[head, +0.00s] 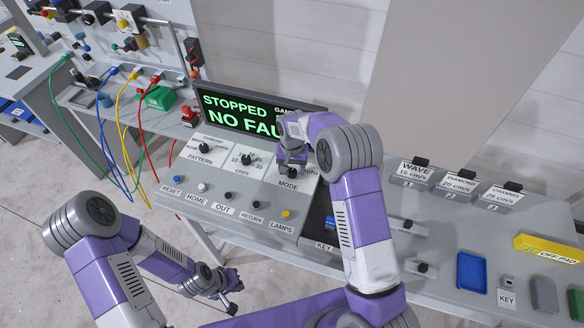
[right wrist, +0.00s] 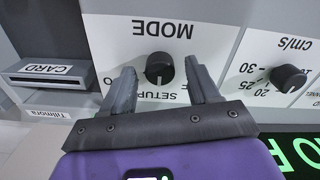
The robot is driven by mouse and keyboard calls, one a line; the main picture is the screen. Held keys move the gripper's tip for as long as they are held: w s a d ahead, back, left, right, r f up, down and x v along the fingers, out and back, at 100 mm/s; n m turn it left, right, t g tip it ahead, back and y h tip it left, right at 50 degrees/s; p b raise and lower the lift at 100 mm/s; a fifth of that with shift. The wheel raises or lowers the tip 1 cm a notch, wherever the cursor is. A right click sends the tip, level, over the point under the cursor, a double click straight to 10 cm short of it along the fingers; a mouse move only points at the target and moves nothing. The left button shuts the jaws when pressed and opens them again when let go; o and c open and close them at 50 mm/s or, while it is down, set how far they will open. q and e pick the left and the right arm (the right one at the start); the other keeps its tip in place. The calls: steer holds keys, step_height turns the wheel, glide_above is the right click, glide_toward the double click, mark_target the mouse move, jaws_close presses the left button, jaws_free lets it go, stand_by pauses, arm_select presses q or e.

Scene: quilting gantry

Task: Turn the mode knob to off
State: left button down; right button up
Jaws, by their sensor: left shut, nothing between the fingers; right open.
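The black round mode knob (right wrist: 160,68) shows in the right wrist view, upside down, below its MODE label. Part of a SETUP label shows beside it, and the fingers cover other position marks. I cannot tell which position the knob points to. My right gripper (right wrist: 159,75) is open, with one finger on each side of the knob; contact cannot be made out. In the head view the right gripper (head: 291,168) is over the MODE spot and mostly hides the knob. My left gripper (head: 232,298) is shut and empty, low in front of the console.
The speed knob (right wrist: 288,78) sits beside the mode knob, and the pattern knob (head: 205,147) is further left. The display (head: 240,112) reading STOPPED, NO FAU… stands behind. A card slot (right wrist: 45,73) is nearby.

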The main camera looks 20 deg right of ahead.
steer(key=c, duration=1)
steer(key=shift+c, duration=0.2)
steer(key=shift+n, duration=0.4)
steer(key=n+b, duration=0.1)
steer(key=n, duration=0.2)
steer(key=shift+n, duration=0.4)
steer(key=shift+n+b, duration=0.45)
steer(key=shift+n, duration=1.75)
steer(key=shift+r, duration=0.1)
steer(key=o, duration=1)
